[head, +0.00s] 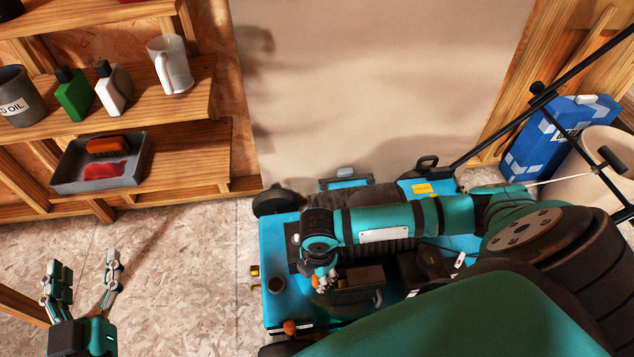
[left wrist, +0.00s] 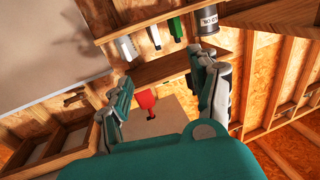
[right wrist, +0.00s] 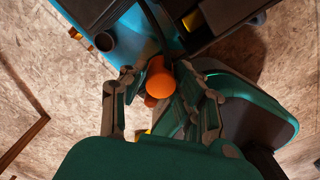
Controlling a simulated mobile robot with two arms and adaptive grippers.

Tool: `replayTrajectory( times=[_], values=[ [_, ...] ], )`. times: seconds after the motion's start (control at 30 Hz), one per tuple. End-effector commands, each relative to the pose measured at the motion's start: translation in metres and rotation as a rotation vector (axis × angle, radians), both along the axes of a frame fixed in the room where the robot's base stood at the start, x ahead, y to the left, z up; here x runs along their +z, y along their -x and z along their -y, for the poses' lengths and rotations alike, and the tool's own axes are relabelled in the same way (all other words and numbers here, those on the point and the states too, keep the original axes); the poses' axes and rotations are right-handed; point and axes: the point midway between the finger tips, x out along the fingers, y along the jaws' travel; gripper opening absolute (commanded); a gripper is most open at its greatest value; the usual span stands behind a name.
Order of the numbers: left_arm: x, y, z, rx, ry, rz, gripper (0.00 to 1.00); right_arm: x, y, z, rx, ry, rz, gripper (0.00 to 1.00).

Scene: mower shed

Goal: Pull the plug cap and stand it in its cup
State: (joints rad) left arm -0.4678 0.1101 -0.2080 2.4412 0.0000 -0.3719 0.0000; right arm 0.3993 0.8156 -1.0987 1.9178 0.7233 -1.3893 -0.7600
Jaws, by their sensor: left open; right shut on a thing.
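The orange plug cap (right wrist: 160,77) sits between the fingertips of my right gripper (right wrist: 157,86), which is shut on it. In the head view the right gripper (head: 322,279) is over the blue mower deck (head: 273,240), and only a little of the cap shows. The dark round cup (head: 275,283) is on the deck just left of this gripper; it also shows in the right wrist view (right wrist: 104,41). Its mouth faces up. My left gripper (head: 86,268) is open and empty over the floor at left; its spread fingers show in the left wrist view (left wrist: 163,82).
A second orange knob (head: 290,327) is at the mower's near edge, with brass fittings (head: 255,277) at its left side. Wooden shelves (head: 190,160) at left hold bottles, a white jug (head: 170,65) and a grey tray (head: 137,170). A blue box (head: 540,140) stands at right.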

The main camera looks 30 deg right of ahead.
Motion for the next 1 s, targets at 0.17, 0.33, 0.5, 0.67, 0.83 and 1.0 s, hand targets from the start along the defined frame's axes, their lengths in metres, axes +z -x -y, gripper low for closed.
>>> replayTrajectory(
  times=[0.17, 0.33, 0.5, 0.67, 0.83, 1.0],
  values=[
    [-0.006, 0.001, -0.001, 0.002, -0.01, -0.038, 0.62, 0.002, 0.0, 0.0, 0.0, 0.0, 0.0, 0.08],
    [-0.013, 0.001, -0.002, 0.004, -0.018, -0.073, 0.62, 0.003, 0.0, 0.0, 0.0, -0.001, 0.0, 0.08],
    [-0.018, 0.003, -0.003, 0.006, -0.026, -0.107, 0.62, 0.004, 0.0, 0.0, 0.0, -0.001, 0.0, 0.08],
    [-0.024, 0.004, -0.004, 0.008, -0.034, -0.139, 0.62, 0.005, 0.0, 0.0, 0.0, -0.001, 0.0, 0.08],
    [-0.031, 0.005, -0.007, 0.014, -0.044, -0.178, 0.62, 0.006, 0.0, 0.0, 0.0, -0.001, 0.0, 0.08],
    [-0.037, 0.007, -0.009, 0.018, -0.055, -0.212, 0.62, 0.007, 0.0, 0.0, 0.0, -0.001, 0.0, 0.08]
  ],
)
